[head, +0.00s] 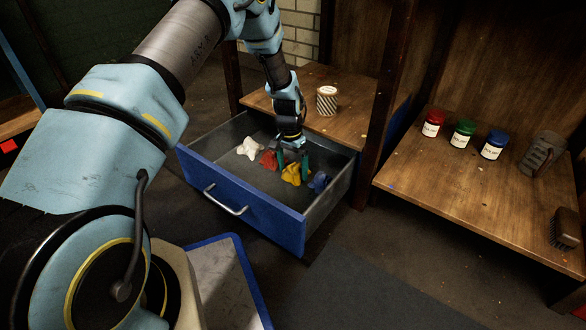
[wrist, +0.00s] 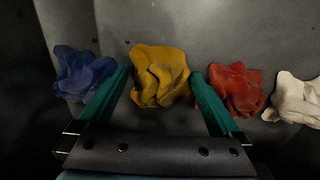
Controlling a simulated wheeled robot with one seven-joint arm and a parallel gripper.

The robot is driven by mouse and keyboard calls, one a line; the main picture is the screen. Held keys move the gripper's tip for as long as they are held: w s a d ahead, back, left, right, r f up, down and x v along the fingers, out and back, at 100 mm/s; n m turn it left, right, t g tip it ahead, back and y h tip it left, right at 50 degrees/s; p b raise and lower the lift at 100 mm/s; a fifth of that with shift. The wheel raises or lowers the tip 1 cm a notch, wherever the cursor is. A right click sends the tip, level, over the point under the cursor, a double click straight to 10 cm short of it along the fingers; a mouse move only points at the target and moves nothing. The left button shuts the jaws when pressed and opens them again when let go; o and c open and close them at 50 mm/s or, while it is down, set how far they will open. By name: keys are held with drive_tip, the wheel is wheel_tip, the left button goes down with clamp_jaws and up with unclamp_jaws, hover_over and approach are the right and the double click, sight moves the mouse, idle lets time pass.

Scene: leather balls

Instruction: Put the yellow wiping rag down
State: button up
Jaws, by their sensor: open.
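The yellow wiping rag (head: 292,174) lies crumpled in the open blue-fronted drawer (head: 240,203), between the red rag (head: 268,160) and the blue rag (head: 319,182). In the wrist view the yellow rag (wrist: 160,75) sits on the grey drawer floor, centred beyond my gripper's spread green fingers. My gripper (head: 292,158) reaches down into the drawer; it also shows open in the wrist view (wrist: 160,85). A clear gap shows between the fingers, and I cannot tell whether either one touches the rag.
A white rag (head: 249,147) lies at the drawer's left. A striped tin (head: 327,100) stands on the wooden shelf behind. Red (head: 433,122), green (head: 463,133) and blue (head: 493,144) jars and a brush (head: 565,228) stand on the right shelf. The drawer walls surround my gripper.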

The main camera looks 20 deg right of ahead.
wheel_tip(320, 180, up, 12)
drive_tip(key=p, duration=0.5)
drive_tip(key=w+a+r+n, duration=0.3)
drive_tip(key=a+r, duration=0.6)
drive_tip(key=a, duration=0.2)
drive_tip(key=s+a+r+n+t, duration=0.1)
drive_tip(key=s+a+r+n, duration=0.3)
drive_tip(key=a, duration=0.8)
drive_tip(key=s+a+r+n+t, duration=0.1)
drive_tip(key=s+a+r+n, duration=0.3)
drive_tip(key=s+a+r, duration=0.4)
drive_tip(key=s+a, duration=0.2)
drive_tip(key=a, duration=0.3)
drive_tip(key=shift+a+r, duration=0.15)
drive_tip(key=shift+s, duration=0.1)
wheel_tip(320, 180, up, 49)
drive_tip(key=p, duration=4.9)
